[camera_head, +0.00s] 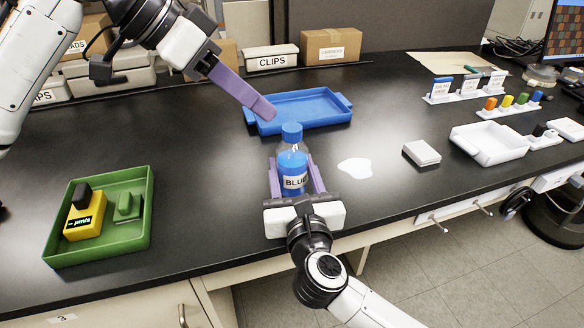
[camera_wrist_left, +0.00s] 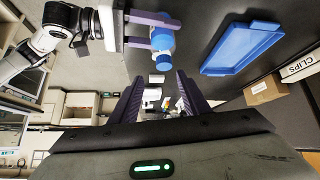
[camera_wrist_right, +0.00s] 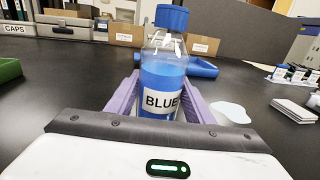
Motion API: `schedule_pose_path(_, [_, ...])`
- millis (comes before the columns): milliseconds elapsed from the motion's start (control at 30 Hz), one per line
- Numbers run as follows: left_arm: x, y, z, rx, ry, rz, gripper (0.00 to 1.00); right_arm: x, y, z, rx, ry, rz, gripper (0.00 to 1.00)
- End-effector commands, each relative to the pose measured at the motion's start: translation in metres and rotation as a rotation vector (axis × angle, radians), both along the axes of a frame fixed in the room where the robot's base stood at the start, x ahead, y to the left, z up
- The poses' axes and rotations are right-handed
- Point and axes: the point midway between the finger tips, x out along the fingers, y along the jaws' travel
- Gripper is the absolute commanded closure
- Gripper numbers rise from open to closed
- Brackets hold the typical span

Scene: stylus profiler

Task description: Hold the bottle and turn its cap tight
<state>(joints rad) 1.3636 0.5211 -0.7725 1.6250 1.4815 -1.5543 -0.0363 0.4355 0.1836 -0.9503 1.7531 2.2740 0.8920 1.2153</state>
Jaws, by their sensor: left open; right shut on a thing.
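A clear bottle (camera_head: 293,172) with blue liquid and a label reading "BLUE" stands upright on the black bench in the head view. Its blue cap (camera_head: 292,132) sits on the neck; whether it is tight cannot be seen. My right gripper (camera_head: 296,182) is shut on the bottle's body, one purple finger on each side. The bottle and cap also fill the middle of the right wrist view (camera_wrist_right: 162,85). My left gripper (camera_head: 262,110) is above and to the left of the cap, apart from it. Its two open fingers show in the left wrist view (camera_wrist_left: 158,98), with nothing between them.
A blue tray (camera_head: 340,119) lies behind the bottle. A white puddle-like patch (camera_head: 355,168) and a small white block (camera_head: 421,153) are to the right. A green tray (camera_head: 145,225) with a yellow device (camera_head: 85,222) is at left. A white tray (camera_head: 462,143) stands at right.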

Motion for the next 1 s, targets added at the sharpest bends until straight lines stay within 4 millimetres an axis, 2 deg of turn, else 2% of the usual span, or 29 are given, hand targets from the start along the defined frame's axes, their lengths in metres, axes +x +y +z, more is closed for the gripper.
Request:
schedule_pose_path(100, [-0.005,-0.012,0.004,0.067,0.019,0.119,0.58,0.000,0.000,0.000,-0.001,0.001,-0.001,1.00])
schedule_pose_path(233, [-0.008,-0.017,0.006,0.107,0.028,0.238,0.58,0.000,0.000,0.000,-0.001,0.000,-0.001,1.00])
schedule_pose_path(467, [-0.006,-0.021,0.003,0.124,0.029,0.318,0.58,0.000,0.000,0.000,-0.001,0.000,-0.001,1.00])
schedule_pose_path(1000, [0.024,-0.049,-0.057,0.122,0.033,0.315,0.58,0.000,0.000,0.000,-0.001,0.000,-0.001,1.00])
